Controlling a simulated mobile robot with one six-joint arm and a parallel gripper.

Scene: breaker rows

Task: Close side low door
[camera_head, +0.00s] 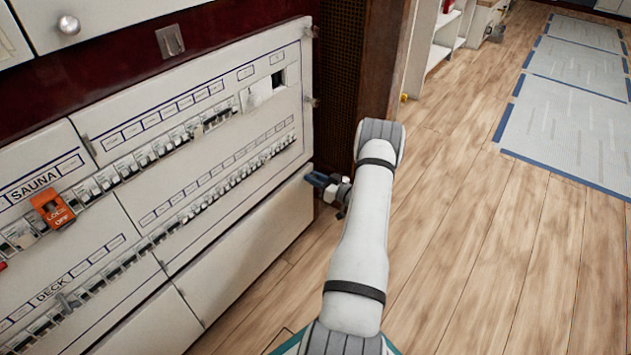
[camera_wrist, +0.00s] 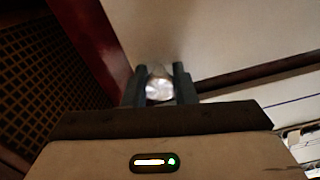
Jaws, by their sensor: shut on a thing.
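The side low door (camera_head: 245,255) is the plain white panel low on the right of the breaker cabinet, below the breaker rows. I cannot tell whether it is flush with the frame. My gripper (camera_head: 317,180) is at the door's upper right corner. In the wrist view, my gripper (camera_wrist: 159,88) is shut on a shiny round metal knob (camera_wrist: 159,89), with one dark finger on each side. The white door face (camera_wrist: 215,35) fills the view beyond the knob. The knob is hidden by the gripper in the head view.
The breaker panel (camera_head: 215,125) with rows of switches stands above the door. An orange lockout tag (camera_head: 52,208) hangs at the left. A dark lattice post (camera_head: 340,75) is at the right. Wooden floor (camera_head: 470,230) is clear to the right, with blue-edged mats (camera_head: 570,115) beyond.

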